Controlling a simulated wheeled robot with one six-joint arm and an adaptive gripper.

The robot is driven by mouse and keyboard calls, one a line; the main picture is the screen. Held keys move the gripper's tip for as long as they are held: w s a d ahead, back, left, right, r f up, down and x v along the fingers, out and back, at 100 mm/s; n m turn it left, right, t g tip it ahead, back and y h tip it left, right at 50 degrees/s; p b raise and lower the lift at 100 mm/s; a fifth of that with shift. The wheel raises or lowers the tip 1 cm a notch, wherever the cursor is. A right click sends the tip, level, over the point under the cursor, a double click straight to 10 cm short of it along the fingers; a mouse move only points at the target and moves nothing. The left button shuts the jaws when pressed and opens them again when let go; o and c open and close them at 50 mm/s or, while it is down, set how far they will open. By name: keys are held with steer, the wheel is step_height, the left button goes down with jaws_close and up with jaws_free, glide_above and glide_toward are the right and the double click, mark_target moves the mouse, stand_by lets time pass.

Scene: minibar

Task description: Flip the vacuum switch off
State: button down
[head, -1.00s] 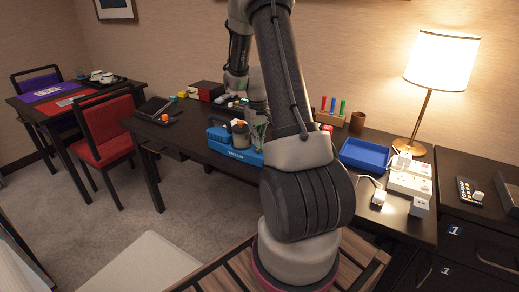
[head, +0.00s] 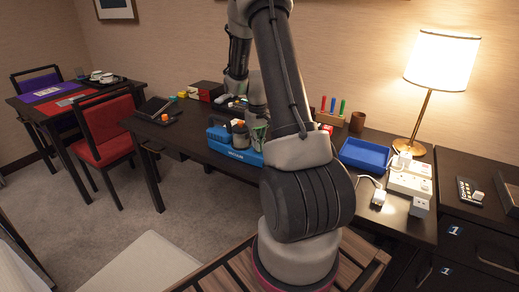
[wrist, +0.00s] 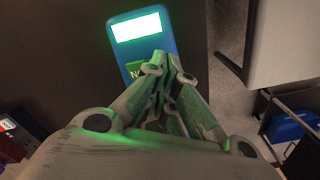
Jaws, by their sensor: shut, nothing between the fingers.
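In the wrist view, a blue unit (wrist: 173,36) with a bright, green-rimmed white panel (wrist: 137,27) lies at the top on a dark surface. A green patch with pale letters (wrist: 135,69) shows below the panel, partly hidden by my fingers. My gripper (wrist: 160,62) is shut and empty, its fingertips over the lower part of the blue unit; I cannot tell whether they touch it. In the head view, a blue holder (head: 236,155) with pale lettering stands at the desk's front edge. My arm hides the desk beside it and my fingertips.
A red chair (head: 105,130) stands at the left. Carpet (head: 110,215) is open in front.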

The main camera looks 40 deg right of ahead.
steer(key=shift+f, duration=0.5)
steer(key=shift+r, duration=3.5)
steer(key=shift+s, duration=0.1)
steer(key=s+a+r+n+t, duration=0.1)
steer(key=s+a+r+t, duration=0.1)
steer(key=s+a+r, duration=0.7)
steer(key=s+a+r+n+t, duration=0.1)
steer(key=s+a+r+t, duration=0.1)
steer(key=s+a+r, duration=0.7)
steer(key=shift+s+a+r, duration=0.3)
steer(key=shift+s+r, duration=1.4)
steer(key=shift+s, duration=0.9)
